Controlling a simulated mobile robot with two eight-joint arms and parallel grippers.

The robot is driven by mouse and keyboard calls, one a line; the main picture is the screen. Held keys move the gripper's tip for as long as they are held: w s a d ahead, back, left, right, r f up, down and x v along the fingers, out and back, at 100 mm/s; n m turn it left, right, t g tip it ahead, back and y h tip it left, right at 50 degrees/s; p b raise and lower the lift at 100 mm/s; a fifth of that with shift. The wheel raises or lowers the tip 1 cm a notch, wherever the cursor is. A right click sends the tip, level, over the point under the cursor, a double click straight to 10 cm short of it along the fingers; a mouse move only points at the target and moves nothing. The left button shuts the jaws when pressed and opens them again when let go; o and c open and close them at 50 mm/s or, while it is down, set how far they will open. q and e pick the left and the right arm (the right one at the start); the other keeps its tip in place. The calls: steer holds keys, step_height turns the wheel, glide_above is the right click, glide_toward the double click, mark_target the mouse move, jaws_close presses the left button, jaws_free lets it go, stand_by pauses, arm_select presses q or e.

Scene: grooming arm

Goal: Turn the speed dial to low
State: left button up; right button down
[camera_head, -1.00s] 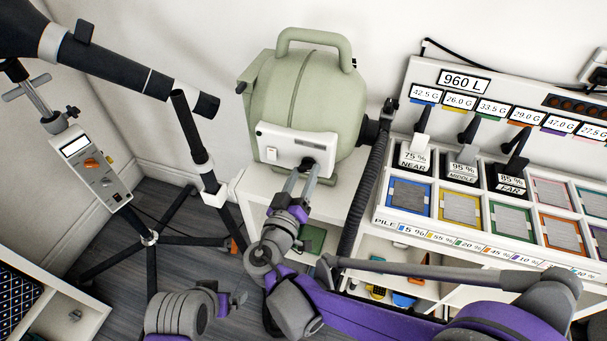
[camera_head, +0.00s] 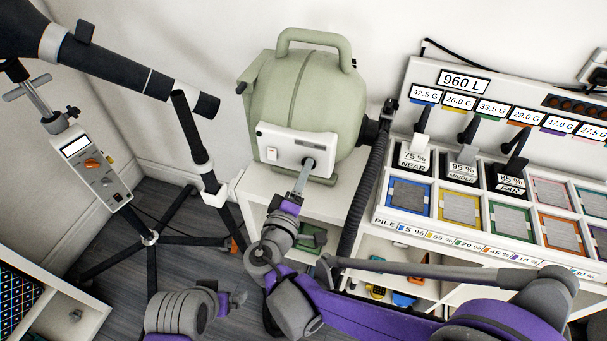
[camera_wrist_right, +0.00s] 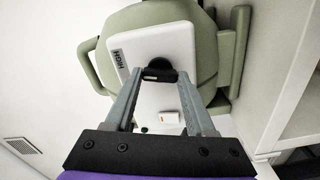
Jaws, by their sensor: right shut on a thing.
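The speed dial (camera_wrist_right: 160,74) is a dark knob on the white control panel (camera_head: 283,146) of a pale green machine (camera_head: 300,95). My right gripper (camera_head: 308,166) reaches up to it. In the right wrist view its two grey fingers (camera_wrist_right: 160,76) close on the knob from both sides. A label reading HIGH (camera_wrist_right: 120,68) shows on the panel beside the dial. No low mark is readable, and the fingers hide part of the panel. A part of my left arm (camera_head: 238,298) shows low in the head view; its jaw state is unclear.
A small white switch (camera_head: 271,154) sits on the same panel. A dark ribbed hose (camera_head: 366,185) hangs right of the machine. A white bench with coloured bins and levers (camera_head: 455,240) is at right. A black stand (camera_head: 152,265) with a grey control box (camera_head: 95,170) is at left.

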steer(key=shift+n, duration=7.5)
steer(key=shift+c, duration=1.2)
jaws_free()
steer(key=shift+s, duration=0.1)
